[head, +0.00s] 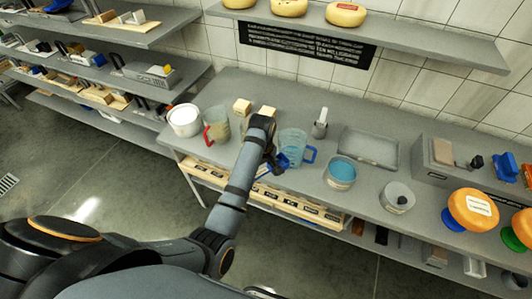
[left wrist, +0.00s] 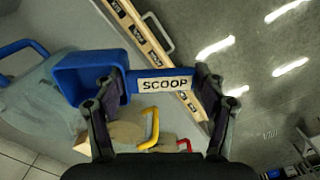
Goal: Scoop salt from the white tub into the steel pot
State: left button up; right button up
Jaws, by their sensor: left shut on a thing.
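My left gripper (head: 273,160) is shut on the handle of a blue scoop (head: 285,161), in front of the blue-handled jug. In the left wrist view, the gripper (left wrist: 158,84) grips across the handle, which has a white SCOOP label. A small grey pot (head: 397,197), which looks like the steel pot, stands towards the right. My right gripper is not in view.
A red-handled jug (head: 215,126) and a blue-handled jug (head: 292,146) stand between tub and pot. A tub of blue contents (head: 341,171) is left of the pot. A shallow grey tray (head: 368,149) lies behind.

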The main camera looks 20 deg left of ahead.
pick_arm(q)
jog(key=s+a+f+m+b, duration=0.1)
jog(key=s+f+m+b, duration=0.2)
jog(key=f, duration=0.6)
jog(key=s+f+m+b, duration=0.2)
jog(key=f+m+b, duration=0.5)
jog(key=f+b, duration=0.3)
jog(key=shift+s+a+f+m, duration=0.2)
jog(key=shift+s+a+m, duration=0.1)
jog(key=shift+s+a, duration=0.1)
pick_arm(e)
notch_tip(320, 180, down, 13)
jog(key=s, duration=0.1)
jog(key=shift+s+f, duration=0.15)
